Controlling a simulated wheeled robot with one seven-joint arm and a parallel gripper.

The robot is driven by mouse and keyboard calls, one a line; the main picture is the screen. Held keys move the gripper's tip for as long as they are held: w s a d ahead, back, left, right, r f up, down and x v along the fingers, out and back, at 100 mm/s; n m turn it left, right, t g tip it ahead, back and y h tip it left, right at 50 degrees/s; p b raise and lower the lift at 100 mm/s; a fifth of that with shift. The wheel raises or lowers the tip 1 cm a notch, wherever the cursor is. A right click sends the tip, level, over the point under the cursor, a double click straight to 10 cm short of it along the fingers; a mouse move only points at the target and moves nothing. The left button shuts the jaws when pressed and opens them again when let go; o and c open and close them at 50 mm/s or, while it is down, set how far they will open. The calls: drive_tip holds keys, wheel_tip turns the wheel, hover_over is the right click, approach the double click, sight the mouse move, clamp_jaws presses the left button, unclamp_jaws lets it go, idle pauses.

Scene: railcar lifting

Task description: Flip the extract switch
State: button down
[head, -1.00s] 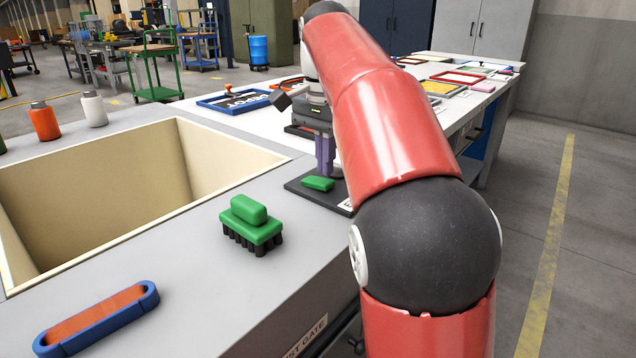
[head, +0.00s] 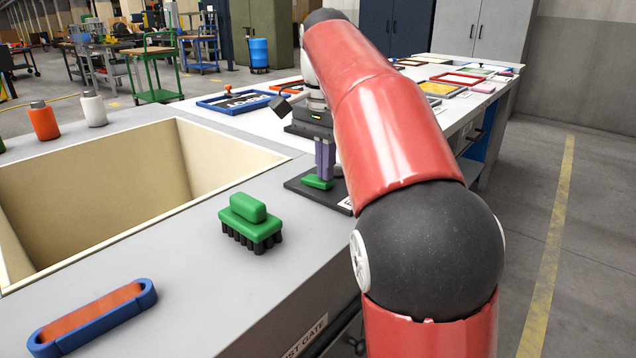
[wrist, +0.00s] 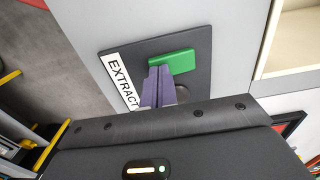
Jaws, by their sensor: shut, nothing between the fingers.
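The extract switch is a green rocker (head: 317,182) on a dark plate (head: 300,190) on the grey bench top, right of the basin. In the wrist view the green rocker (wrist: 172,61) lies on the dark plate beside a white label reading EXTRACT (wrist: 122,80). My gripper (head: 324,178) has purple fingers that are closed together and empty. They point down at the rocker, and their tips appear to be at or touching it. In the wrist view the fingers (wrist: 160,72) overlap the near part of the rocker. My arm hides the right part of the plate in the head view.
A deep cream-walled basin (head: 195,160) is sunk in the bench to the left. A green brush (head: 250,222) and a blue-rimmed orange item (head: 92,318) lie in front. Orange (head: 44,121) and white bottles (head: 93,109) stand behind the basin. Framed panels lie farther back.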

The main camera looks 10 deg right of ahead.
drive_tip(key=shift+f, duration=0.3)
wheel_tip(320, 180, up, 5)
drive_tip(key=p, duration=0.5)
drive_tip(key=shift+r, duration=1.05)
